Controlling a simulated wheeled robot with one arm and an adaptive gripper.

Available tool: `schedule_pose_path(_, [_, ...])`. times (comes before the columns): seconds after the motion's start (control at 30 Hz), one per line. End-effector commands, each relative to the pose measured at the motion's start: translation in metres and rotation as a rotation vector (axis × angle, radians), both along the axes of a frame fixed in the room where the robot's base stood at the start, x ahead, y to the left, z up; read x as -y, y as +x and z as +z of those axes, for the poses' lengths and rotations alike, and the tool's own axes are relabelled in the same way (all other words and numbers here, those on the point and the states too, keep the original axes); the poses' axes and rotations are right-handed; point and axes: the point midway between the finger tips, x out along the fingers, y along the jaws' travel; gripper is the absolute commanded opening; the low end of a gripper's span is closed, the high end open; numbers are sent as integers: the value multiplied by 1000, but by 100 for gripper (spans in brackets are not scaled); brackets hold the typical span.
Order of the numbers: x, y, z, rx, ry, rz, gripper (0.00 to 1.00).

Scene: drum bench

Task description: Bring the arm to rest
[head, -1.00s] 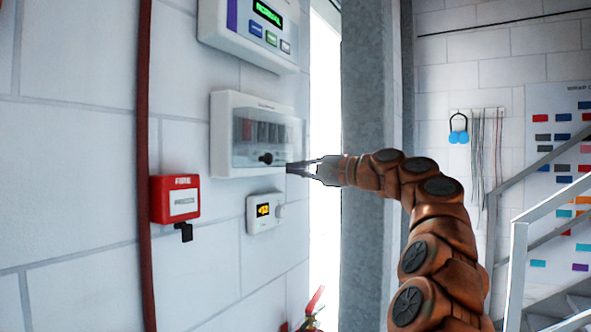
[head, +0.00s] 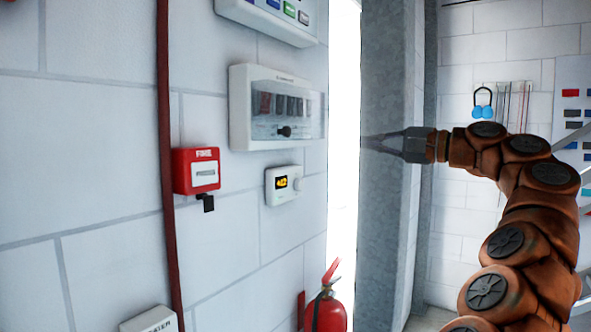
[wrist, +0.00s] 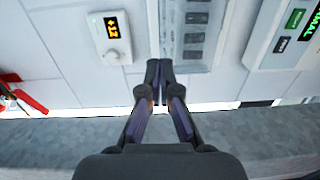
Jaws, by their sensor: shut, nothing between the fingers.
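My gripper (head: 368,142) is at the end of my orange-brown arm, in front of the grey pillar and to the right of the wall panels in the head view. Its fingers point left toward the wall and hold nothing. In the wrist view the fingertips (wrist: 160,66) are together, below the breaker box. The white breaker box (head: 240,108) has a clear cover over a row of switches and a dark knob at its lower edge. A gap shows between the fingertips and the box in the head view.
A red fire call point (head: 196,171) and a thermostat (head: 283,185) are on the wall. A control panel (head: 268,14) is above the breaker box. A red extinguisher (head: 326,312) stands below. The grey pillar (head: 386,230) is behind my gripper. Blue ear defenders (head: 483,112) hang farther back.

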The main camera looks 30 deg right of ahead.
Motion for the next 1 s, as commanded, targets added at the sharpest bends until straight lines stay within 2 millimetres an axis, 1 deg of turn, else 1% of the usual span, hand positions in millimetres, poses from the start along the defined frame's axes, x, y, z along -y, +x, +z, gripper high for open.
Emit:
schedule_pose_path(0.17, [0,0,0,0,0,1,0])
schedule_pose_path(0.23, [-4,2,-1,-4,-2,8,0])
schedule_pose_path(0.27, [-7,4,-1,-7,-3,15,0])
schedule_pose_path(0.37, [-28,15,-4,-29,-18,57,0])
schedule_pose_path(0.47, [-67,34,-14,-75,-47,127,0])
schedule_pose_path(0.53, [-98,47,-23,-113,-75,179,0])
schedule_pose_path(0.57, [-113,51,-28,-129,-91,202,0])
schedule_pose_path(0.6, [-131,55,-34,-151,-113,231,0])
schedule_pose_path(0.67, [-159,61,-46,-186,-145,276,0])
schedule_pose_path(0.7, [-177,64,-55,-212,-169,304,0])
schedule_pose_path(0.77, [-205,66,-68,-247,-208,347,0])
schedule_pose_path(0.8, [-223,66,-77,-269,-235,373,0])
schedule_pose_path(0.87, [-248,65,-94,-306,-277,412,0])
schedule_pose_path(0.9, [-265,63,-104,-330,-306,436,0])
schedule_pose_path(0.97, [-288,58,-121,-364,-352,473,0])
schedule_pose_path(1.0, [-303,54,-133,-389,-386,497,0])
